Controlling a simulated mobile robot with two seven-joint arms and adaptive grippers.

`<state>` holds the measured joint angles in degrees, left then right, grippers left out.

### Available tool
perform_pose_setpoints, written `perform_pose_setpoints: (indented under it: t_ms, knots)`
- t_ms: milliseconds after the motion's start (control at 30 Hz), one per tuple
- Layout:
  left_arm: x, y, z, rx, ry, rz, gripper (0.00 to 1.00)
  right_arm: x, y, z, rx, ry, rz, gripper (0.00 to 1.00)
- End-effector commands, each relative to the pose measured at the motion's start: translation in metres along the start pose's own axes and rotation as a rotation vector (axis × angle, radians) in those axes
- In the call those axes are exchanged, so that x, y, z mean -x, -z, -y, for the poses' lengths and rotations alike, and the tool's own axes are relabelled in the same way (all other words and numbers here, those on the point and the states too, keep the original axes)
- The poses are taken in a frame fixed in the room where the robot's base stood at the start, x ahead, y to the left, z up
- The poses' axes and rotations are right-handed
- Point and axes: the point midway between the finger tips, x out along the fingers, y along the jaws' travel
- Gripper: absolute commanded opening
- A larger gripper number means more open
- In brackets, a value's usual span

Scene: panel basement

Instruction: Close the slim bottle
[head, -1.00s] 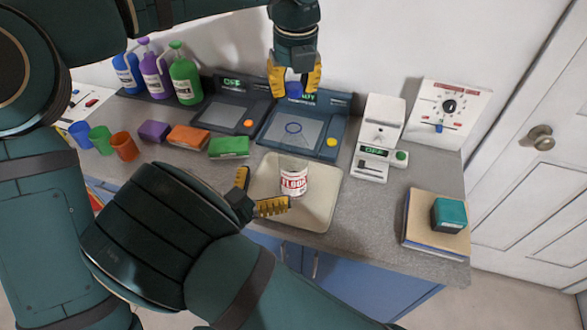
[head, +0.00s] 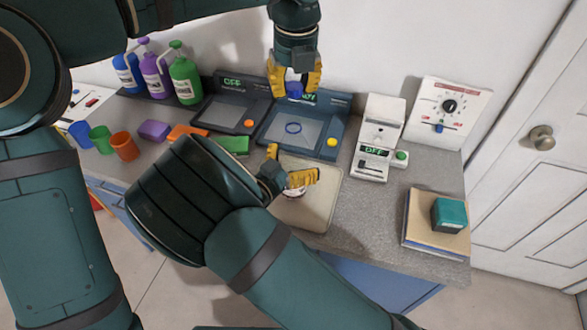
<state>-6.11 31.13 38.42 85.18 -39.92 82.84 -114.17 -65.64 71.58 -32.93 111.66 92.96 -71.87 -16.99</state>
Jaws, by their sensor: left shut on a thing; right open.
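My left gripper (head: 295,93) is shut on a small blue cap-like piece (head: 295,89), held above the back of the counter in front of a dark panel device. The bottle, white with a red-lettered label a second ago, is now mostly hidden by my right gripper. Only a sliver of the bottle (head: 294,193) shows below the yellow fingers, on the beige tray (head: 318,210). My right gripper (head: 294,164) is open, its fingers spread at the bottle. I cannot tell whether they touch it.
Two dark panel devices (head: 330,142) stand behind the tray. A white device (head: 376,140) stands to their right. Purple (head: 154,130), orange and green blocks lie left. Cups and jugs (head: 185,80) stand further left. A teal block (head: 449,214) sits on a board at right.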

Motion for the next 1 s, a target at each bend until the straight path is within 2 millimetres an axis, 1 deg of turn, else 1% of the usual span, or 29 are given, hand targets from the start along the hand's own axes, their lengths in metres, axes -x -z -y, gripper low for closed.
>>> perform_pose_setpoints:
  t_ms: [33,67,100,167,200,233,300,500,567,800,900,1000]
  knots:
    - [0.0,0.0,0.0,0.0,0.0,0.0,0.24,0.0,0.0,0.0,0.0,0.0,0.0,1.0]
    - [0.0,0.0,0.0,0.0,0.0,0.0,0.24,0.0,0.0,0.0,0.0,0.0,0.0,0.89]
    - [0.0,0.0,0.0,0.0,0.0,0.0,0.24,0.0,0.0,0.0,0.0,0.0,0.0,0.75]
    - [0.0,0.0,0.0,0.0,0.0,0.0,0.24,0.0,0.0,0.0,0.0,0.0,0.0,0.54]
    - [0.0,0.0,0.0,0.0,0.0,0.0,0.24,0.0,0.0,0.0,0.0,0.0,0.0,0.4]
    - [0.0,0.0,0.0,0.0,0.0,0.0,0.24,0.0,0.0,0.0,0.0,0.0,0.0,0.35]
    - [0.0,0.0,0.0,0.0,0.0,0.0,0.24,0.0,0.0,0.0,0.0,0.0,0.0,0.32]
    - [-0.002,0.0,0.0,0.0,-0.001,0.0,0.24,0.0,0.0,0.0,0.0,0.0,0.0,0.32]
    - [-0.007,0.001,0.0,-0.001,-0.003,-0.002,0.24,0.0,0.0,0.0,0.0,0.0,0.0,0.32]
    - [-0.04,0.005,-0.001,0.0,-0.005,-0.001,0.24,0.0,0.0,0.0,-0.001,0.0,0.0,0.32]
    - [-0.048,0.006,-0.001,-0.001,-0.005,-0.001,0.24,0.0,0.0,0.0,-0.001,0.0,0.0,0.32]
    - [-0.05,0.006,0.0,-0.001,-0.003,0.0,0.24,0.0,0.0,0.0,-0.001,0.0,0.0,0.32]
